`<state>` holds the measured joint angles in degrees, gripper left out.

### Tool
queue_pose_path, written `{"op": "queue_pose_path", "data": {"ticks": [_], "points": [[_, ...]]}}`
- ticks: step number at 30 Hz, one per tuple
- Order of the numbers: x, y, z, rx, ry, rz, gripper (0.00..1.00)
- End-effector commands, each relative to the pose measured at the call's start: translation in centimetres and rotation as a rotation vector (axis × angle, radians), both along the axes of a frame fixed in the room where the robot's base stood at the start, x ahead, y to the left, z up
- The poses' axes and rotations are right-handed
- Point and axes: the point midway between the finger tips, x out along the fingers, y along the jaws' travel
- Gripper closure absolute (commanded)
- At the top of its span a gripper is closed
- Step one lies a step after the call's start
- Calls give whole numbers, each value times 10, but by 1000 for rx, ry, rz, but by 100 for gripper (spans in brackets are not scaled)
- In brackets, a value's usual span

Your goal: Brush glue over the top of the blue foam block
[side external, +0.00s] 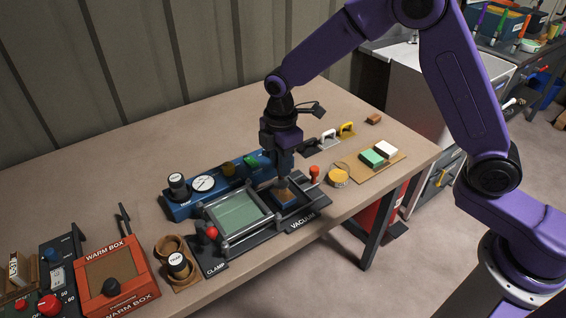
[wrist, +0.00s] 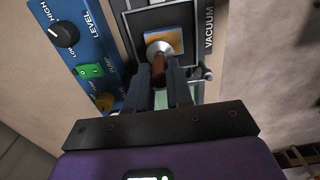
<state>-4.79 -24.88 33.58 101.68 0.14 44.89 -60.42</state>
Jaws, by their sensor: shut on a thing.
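My gripper (side external: 281,170) is above the black vacuum tray (side external: 312,207) and points down. In the wrist view its fingers (wrist: 162,82) are shut on the brown handle of a brush (wrist: 158,72), whose pale round head (wrist: 158,49) is over the block. The blue foam block (side external: 288,198) sits in the vacuum tray. Its top looks tan-orange over part of its area and blue elsewhere in the wrist view (wrist: 177,37). The brush head hides part of the top. Whether the bristles touch it cannot be told.
A clamp frame with a green pane (side external: 238,214) stands left of the tray. A blue control panel (side external: 188,206) lies behind. A red warm box (side external: 116,275) is front left.

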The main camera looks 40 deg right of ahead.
Motion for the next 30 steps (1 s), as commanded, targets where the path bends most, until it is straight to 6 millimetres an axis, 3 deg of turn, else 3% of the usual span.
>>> {"op": "queue_pose_path", "data": {"ticks": [15, 30], "points": [[14, 0, 0, 0, 0, 0, 100], [-1, 0, 0, 0, 0, 1, 100]]}}
